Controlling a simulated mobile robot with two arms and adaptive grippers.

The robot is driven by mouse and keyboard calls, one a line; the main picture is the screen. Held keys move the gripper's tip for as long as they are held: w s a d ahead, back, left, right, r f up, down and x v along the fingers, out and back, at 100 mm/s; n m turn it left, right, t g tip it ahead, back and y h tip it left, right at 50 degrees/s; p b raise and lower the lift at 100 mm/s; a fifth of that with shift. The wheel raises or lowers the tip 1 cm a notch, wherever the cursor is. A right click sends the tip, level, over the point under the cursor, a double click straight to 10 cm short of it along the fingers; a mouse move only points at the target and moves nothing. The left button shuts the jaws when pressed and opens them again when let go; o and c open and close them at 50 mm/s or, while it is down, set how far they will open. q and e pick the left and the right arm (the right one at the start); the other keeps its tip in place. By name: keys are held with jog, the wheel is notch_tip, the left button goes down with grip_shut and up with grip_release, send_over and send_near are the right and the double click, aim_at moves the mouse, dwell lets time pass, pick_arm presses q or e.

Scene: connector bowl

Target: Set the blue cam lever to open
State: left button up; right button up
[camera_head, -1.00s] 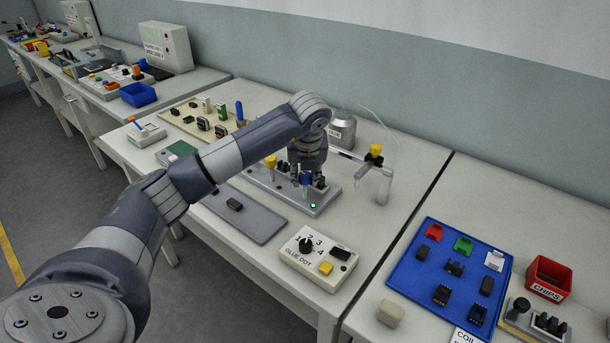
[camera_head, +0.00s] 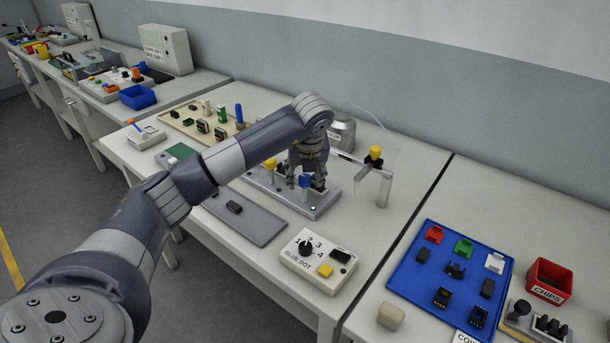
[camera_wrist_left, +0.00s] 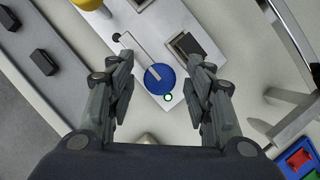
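The blue cam lever (camera_head: 305,181) stands on a grey fixture plate (camera_head: 327,204) near its right end. In the left wrist view it is a round blue cam (camera_wrist_left: 158,84) with a thin grey bar running up and left to a small dark knob (camera_wrist_left: 117,37). My left gripper (camera_head: 304,177) points down over that end of the fixture. In the left wrist view my left gripper (camera_wrist_left: 160,91) is open, with one finger on each side of the blue cam and visible gaps between. My right gripper is in no view.
A yellow-topped part (camera_head: 270,163) stands on the same fixture, and a green-lit ring (camera_wrist_left: 168,97) sits beside the blue cam. A post with a yellow top (camera_head: 375,155) stands to the right. The glue dot box (camera_head: 318,262) lies in front, and a grey strip (camera_head: 250,217) lies to the left.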

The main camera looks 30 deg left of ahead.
pick_arm(q)
jog(key=v, duration=1.2)
jog(key=shift+f, duration=0.1)
